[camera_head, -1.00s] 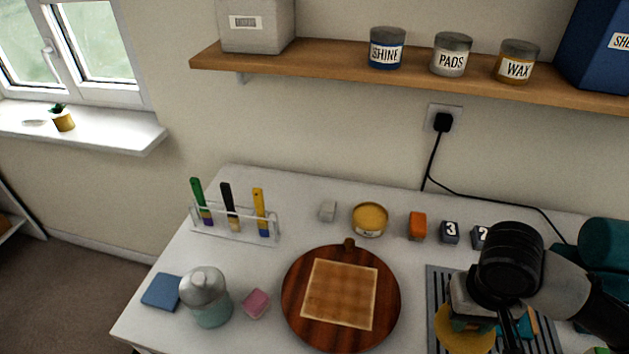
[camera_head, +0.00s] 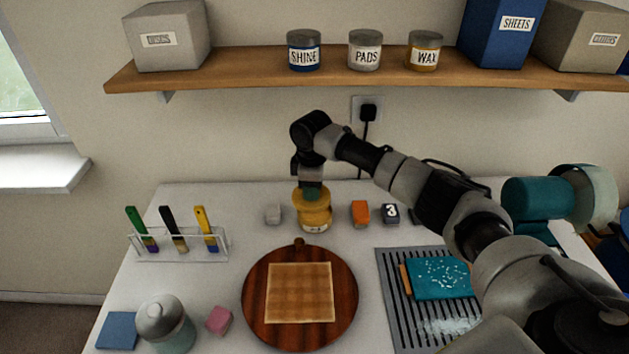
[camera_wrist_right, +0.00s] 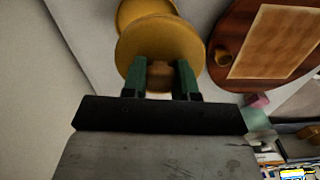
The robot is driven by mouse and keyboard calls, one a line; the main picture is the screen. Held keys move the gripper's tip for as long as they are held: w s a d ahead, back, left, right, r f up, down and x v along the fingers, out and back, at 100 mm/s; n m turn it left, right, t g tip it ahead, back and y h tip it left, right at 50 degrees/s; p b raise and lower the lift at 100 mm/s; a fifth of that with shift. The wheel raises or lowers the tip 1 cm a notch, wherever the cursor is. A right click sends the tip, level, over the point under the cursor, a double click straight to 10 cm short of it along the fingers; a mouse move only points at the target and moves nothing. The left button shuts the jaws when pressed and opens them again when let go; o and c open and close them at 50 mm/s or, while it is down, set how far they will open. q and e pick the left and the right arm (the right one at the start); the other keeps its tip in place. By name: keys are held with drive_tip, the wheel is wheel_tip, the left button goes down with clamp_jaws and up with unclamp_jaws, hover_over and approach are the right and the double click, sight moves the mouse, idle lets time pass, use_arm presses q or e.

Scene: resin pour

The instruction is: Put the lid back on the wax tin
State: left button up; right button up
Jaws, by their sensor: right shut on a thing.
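The open wax tin (camera_head: 315,225) is yellow, with a pale label, and stands on the white table behind the round wooden board. My right gripper (camera_head: 311,187) is shut on the knob of the yellow lid (camera_head: 312,203) and holds it from above, over the tin. In the head view the lid overlaps the tin's top; I cannot tell whether they touch. In the right wrist view the lid (camera_wrist_right: 160,38) is between the green fingertips (camera_wrist_right: 160,75), and part of the tin (camera_wrist_right: 143,8) shows past it. My left gripper is not in view.
The wooden board (camera_head: 257,309) lies in front. A brush rack (camera_head: 180,252) is at the left, a grey slatted mat (camera_head: 392,312) at the right. The shelf (camera_head: 250,66) runs above.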

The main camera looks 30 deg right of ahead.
drive_tip(key=shift+w+d+f+n, duration=0.2)
drive_tip(key=shift+w+d+n, duration=0.4)
drive_tip(key=shift+w+d, duration=0.15)
wheel_tip(320, 180, down, 4)
drive_tip(key=b, duration=0.4)
drive_tip(key=shift+s+b, duration=0.1)
drive_tip(key=shift+b, duration=0.25)
drive_tip(key=shift+f+b, duration=0.35)
drive_tip(key=shift+f, duration=0.8)
drive_tip(key=shift+d+r+p, duration=0.1)
drive_tip(key=shift+p, duration=0.6)
drive_tip(key=shift+f+p, duration=0.2)
drive_tip(key=shift+p, duration=0.35)
idle(0.7)
idle(0.4)
drive_tip(key=o, duration=1.5)
